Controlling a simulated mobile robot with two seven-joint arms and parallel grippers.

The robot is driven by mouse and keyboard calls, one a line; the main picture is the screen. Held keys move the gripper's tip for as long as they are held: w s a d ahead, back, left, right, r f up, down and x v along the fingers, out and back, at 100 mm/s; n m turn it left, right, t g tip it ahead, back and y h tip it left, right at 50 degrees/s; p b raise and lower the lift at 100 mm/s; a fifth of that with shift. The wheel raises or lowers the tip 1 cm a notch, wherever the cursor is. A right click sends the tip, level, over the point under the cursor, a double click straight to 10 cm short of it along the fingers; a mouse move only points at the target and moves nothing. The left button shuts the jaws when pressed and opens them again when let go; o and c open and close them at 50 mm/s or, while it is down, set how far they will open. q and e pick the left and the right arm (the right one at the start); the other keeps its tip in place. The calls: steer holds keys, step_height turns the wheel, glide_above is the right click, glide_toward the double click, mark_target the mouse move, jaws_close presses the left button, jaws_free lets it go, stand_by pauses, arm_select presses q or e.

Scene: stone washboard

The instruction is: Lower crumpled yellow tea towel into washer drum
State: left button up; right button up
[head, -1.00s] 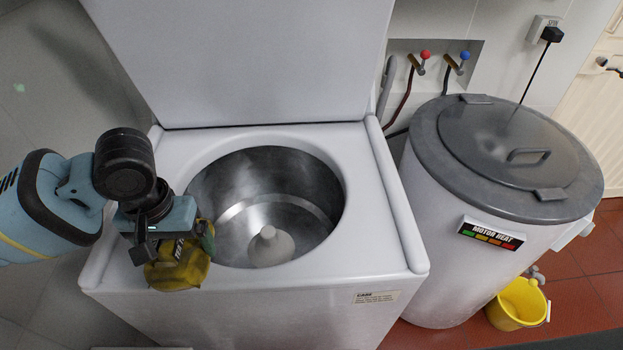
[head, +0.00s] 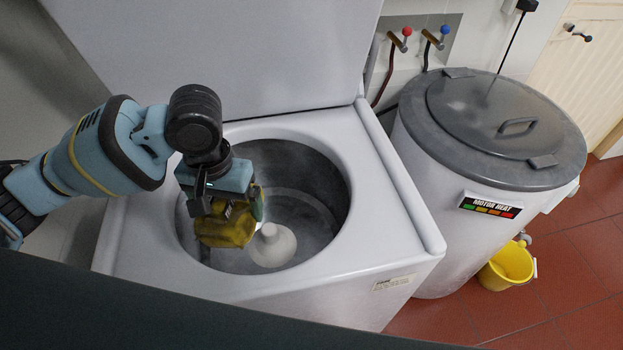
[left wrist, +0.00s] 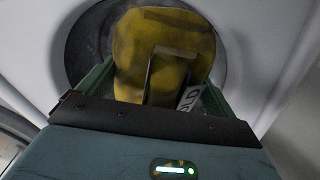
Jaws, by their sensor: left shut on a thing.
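The crumpled yellow tea towel (head: 228,228) is held in my left gripper (head: 226,205), which is shut on it. The towel hangs over the left part of the washer drum (head: 290,185), left of the pale central post (head: 271,246). I cannot tell how far it is below the rim. In the left wrist view the towel (left wrist: 165,55) sits between the green fingers, with the dark drum opening (left wrist: 85,45) behind it. The white washer (head: 385,195) stands with its lid (head: 230,50) raised. My right gripper is not in view.
A round white spin dryer (head: 440,200) with a grey lid (head: 500,125) stands right of the washer. A yellow bucket (head: 507,266) is on the red tiled floor. Red and blue taps (head: 405,38) are on the wall behind. A dark edge crosses the bottom left.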

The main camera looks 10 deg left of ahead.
mark_target(306, 257)
arm_select(q)
steer(key=shift+w+d, duration=0.3)
steer(key=shift+d, duration=0.1)
steer(key=w+d+f+m+p, duration=0.1)
steer(key=w+d+m+p, duration=0.1)
steer(key=w+d+m, duration=0.2)
steer(key=w+d, duration=0.3)
steer(key=d, duration=0.4)
steer(key=shift+w+d+f+m, duration=0.15)
steer(key=shift+w+d+m, duration=0.15)
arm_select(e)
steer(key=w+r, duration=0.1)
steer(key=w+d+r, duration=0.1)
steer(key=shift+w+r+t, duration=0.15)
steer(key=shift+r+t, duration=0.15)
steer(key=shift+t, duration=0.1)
arm_select(q)
steer(key=shift+f, duration=0.15)
